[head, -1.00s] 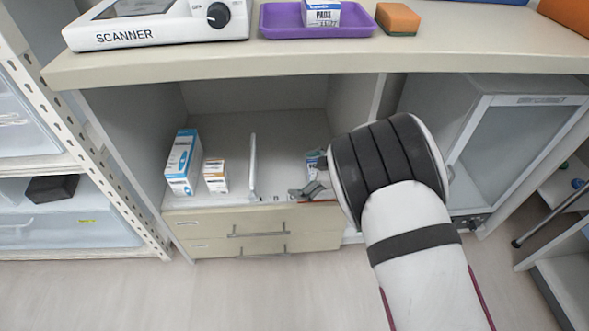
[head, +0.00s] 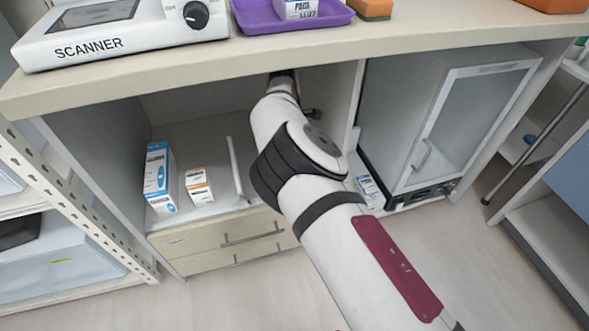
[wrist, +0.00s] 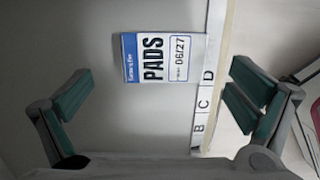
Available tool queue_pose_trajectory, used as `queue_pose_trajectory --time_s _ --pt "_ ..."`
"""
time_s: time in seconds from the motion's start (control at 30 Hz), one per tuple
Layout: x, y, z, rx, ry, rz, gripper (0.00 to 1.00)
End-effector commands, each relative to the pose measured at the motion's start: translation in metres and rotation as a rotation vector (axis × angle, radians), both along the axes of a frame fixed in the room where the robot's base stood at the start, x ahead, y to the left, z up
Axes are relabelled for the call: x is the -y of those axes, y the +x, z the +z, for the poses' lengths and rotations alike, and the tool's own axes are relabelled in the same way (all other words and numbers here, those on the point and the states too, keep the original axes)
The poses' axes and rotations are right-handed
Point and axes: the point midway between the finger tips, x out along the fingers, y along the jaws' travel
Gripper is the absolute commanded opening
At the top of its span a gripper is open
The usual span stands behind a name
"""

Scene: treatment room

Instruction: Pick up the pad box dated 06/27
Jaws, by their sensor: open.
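The pad box dated 06/27 (wrist: 160,57) shows in the wrist view, white with a blue band and the word PADS. It stands on the shelf beside an edge strip lettered B, C, D (wrist: 208,80). My gripper (wrist: 160,103) is open and empty, its green-padded fingers spread wide on either side, with the box ahead between them and apart from both. In the head view my arm reaches into the open compartment and hides the gripper tip and this box. Another pad box (head: 297,8), dated 11/27, sits in the purple tray (head: 262,22) on the counter.
The countertop (head: 130,75) overhangs the compartment. Left on the shelf stand a tall blue-white box (head: 157,178), a small box (head: 199,186) and an upright divider (head: 237,168). A glass-door cabinet (head: 455,120) is at right, with a blue-white box (head: 369,190) beside it.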

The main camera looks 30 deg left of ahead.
Motion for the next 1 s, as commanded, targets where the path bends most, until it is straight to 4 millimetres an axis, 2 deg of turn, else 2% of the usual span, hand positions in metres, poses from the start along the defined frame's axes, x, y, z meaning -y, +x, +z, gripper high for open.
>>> queue_pose_trajectory --time_s 0.03,0.27,0.53,0.8,0.83,1.0 --pt "0.001 0.0 -0.008 -0.001 0.0 0.0 1.0" --pt "0.002 0.0 -0.023 -0.002 0.003 0.001 1.0" --pt "0.007 0.002 -0.058 -0.002 0.002 0.001 1.0" --pt "0.007 0.003 -0.061 -0.002 0.004 0.001 1.0" --pt "0.007 0.003 -0.061 -0.002 0.004 0.001 0.98" --pt "0.007 0.003 -0.061 -0.002 0.004 0.001 0.59"
